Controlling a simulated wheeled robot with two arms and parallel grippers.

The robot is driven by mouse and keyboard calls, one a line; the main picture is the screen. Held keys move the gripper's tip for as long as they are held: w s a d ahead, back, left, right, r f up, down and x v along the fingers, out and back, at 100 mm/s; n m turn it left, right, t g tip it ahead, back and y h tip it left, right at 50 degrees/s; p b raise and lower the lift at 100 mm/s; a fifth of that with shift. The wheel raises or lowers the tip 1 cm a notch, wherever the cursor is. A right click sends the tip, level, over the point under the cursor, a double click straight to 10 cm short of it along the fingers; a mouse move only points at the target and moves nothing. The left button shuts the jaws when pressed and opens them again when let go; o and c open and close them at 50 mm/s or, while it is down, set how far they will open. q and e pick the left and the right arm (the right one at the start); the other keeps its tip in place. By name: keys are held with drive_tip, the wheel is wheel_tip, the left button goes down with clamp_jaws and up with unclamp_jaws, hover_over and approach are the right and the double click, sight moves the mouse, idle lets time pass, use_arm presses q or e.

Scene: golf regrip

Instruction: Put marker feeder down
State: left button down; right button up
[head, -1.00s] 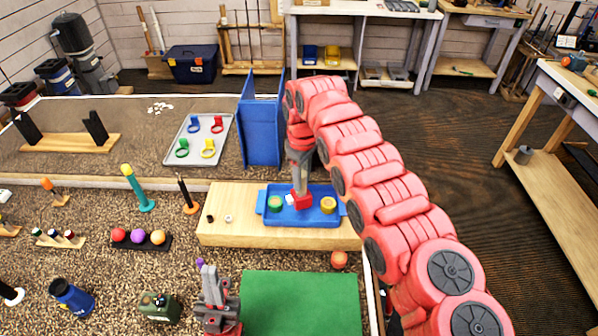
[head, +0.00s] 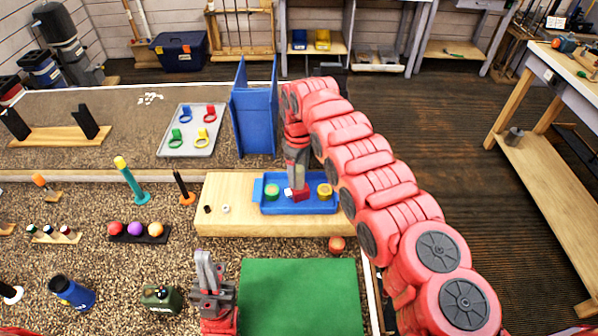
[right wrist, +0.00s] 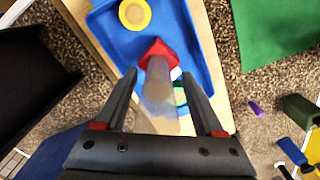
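What looks like the marker feeder is a clear, greyish tube (right wrist: 158,85) with a red end (right wrist: 158,52), standing over the blue tray (right wrist: 205,60). In the head view its red end (head: 299,194) is low in the blue tray (head: 300,208), between a green ring piece (head: 272,191) and a yellow ring piece (head: 325,191). My right gripper (right wrist: 160,73) is around the tube, with a visible gap between each finger and the tube. My left gripper (head: 205,262) is upright beside the green mat, away from the tray; its finger gap is unclear.
The tray sits on a wooden block (head: 225,196). A blue upright stand (head: 254,125) is behind it. The green mat (head: 300,295) and an orange ball (head: 337,244) are in front. A ball rack (head: 150,239) and a tall teal post (head: 133,183) are left.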

drive_tip(key=shift+d+r, duration=0.1)
drive_tip(key=shift+r, duration=0.2)
wheel_tip(320, 180, up, 12)
drive_tip(key=p, duration=0.3)
drive_tip(key=shift+f, duration=0.1)
drive_tip(key=shift+f, duration=0.1)
